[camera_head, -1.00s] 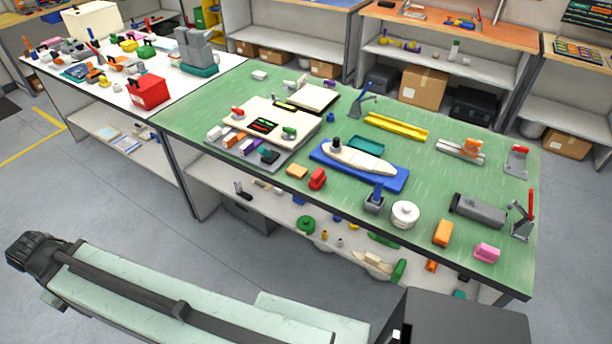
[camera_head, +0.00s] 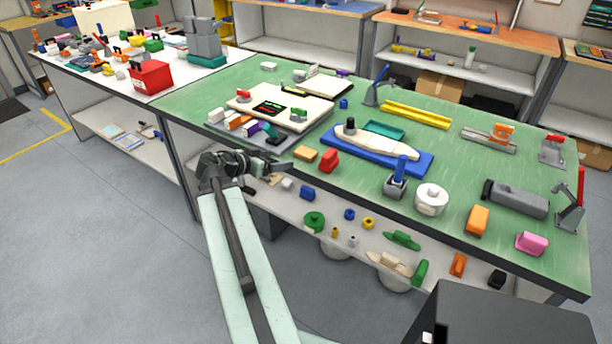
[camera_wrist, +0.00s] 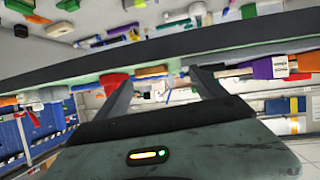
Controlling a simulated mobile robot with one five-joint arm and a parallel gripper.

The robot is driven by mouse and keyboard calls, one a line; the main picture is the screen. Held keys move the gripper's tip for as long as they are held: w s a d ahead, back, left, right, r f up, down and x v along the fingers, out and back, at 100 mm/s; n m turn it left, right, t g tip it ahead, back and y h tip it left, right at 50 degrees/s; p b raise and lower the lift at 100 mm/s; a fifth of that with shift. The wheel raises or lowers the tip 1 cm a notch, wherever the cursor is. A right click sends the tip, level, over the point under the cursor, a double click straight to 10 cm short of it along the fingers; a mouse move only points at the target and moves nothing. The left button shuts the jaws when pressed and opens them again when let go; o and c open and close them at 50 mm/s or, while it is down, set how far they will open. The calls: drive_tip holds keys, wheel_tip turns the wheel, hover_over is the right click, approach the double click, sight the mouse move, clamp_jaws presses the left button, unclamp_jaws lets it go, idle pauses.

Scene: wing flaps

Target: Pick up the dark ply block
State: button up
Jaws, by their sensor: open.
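A small dark block (camera_head: 276,139), which looks like the dark ply block, lies at the right end of a row of small blocks along the front edge of the grey tray. The row is near the front of the green bench. My gripper (camera_head: 276,166) is in front of the bench edge, just below the dark block in the head view and apart from it. In the wrist view my gripper (camera_wrist: 162,77) has its two fingers spread with nothing held between them. I cannot surely pick out the dark block in the wrist view.
The green bench's dark front edge (camera_head: 390,218) runs close by my gripper. A tan block (camera_head: 305,153) and a red block (camera_head: 329,160) stand right of the row. A lower shelf (camera_head: 335,205) carries several small parts.

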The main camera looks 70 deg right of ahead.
sight(304, 152)
drive_tip(key=shift+m+g, duration=0.5)
drive_tip(key=shift+m, duration=0.2)
drive_tip(key=b+x, duration=0.1)
drive_tip(key=x, duration=0.2)
drive_tip(key=s+r+x, duration=0.1)
drive_tip(key=x, duration=0.3)
drive_tip(key=r+b+x, duration=0.1)
drive_tip(key=x, duration=0.2)
drive_tip(key=shift+s+d+f+b, duration=0.15)
drive_tip(key=shift+s+d+b, duration=0.15)
drive_tip(key=shift+s+d, duration=0.1)
drive_tip(key=shift+a, duration=0.15)
drive_tip(key=c, duration=1.2)
